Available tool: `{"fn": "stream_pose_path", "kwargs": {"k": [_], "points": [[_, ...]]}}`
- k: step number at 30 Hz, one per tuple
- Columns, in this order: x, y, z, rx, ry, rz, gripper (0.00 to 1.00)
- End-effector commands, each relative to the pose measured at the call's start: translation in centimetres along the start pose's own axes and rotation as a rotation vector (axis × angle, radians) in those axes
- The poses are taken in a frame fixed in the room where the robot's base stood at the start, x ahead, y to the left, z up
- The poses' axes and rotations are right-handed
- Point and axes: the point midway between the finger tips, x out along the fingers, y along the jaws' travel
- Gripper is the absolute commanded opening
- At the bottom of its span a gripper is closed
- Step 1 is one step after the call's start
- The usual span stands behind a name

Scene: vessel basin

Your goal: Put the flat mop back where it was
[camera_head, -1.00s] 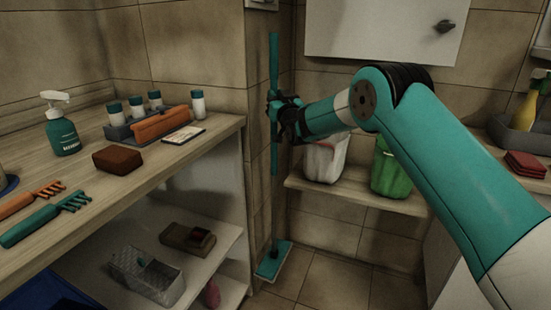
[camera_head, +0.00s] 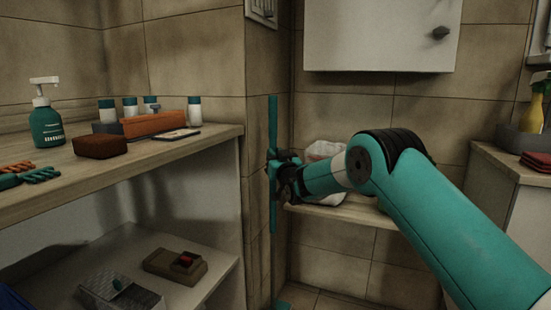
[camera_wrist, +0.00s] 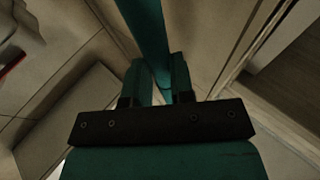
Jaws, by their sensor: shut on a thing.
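The flat mop (camera_head: 273,125) stands upright in the tiled corner, its long teal handle close to the wall beside the left counter's end. Its flat teal head (camera_head: 283,306) just shows at the bottom edge of the head view, near the floor. My gripper (camera_head: 273,174) is shut around the handle at about mid-height in that view. In the wrist view, the handle (camera_wrist: 147,35) runs between the two fingers of my gripper (camera_wrist: 159,78). The mop's foot is mostly out of the frame, so I cannot tell whether it touches the floor.
A low shelf (camera_head: 350,212) stands behind my arm with a white bag (camera_head: 325,150). A white cabinet (camera_head: 375,35) hangs above.

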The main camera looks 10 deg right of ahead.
Motion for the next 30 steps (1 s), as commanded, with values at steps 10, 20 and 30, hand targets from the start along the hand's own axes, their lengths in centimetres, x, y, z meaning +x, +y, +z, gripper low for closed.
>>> {"fn": "stream_pose_path", "kwargs": {"k": [10, 20, 30], "points": [[-0.9, 0.0, 3.2, 0.0, 0.003, 0.0, 0.0], [-1.6, 0.0, 5.6, 0.0, 0.005, 0.0, 0.0], [-1.7, 0.0, 5.6, 0.0, 0.006, 0.0, 0.0]]}}
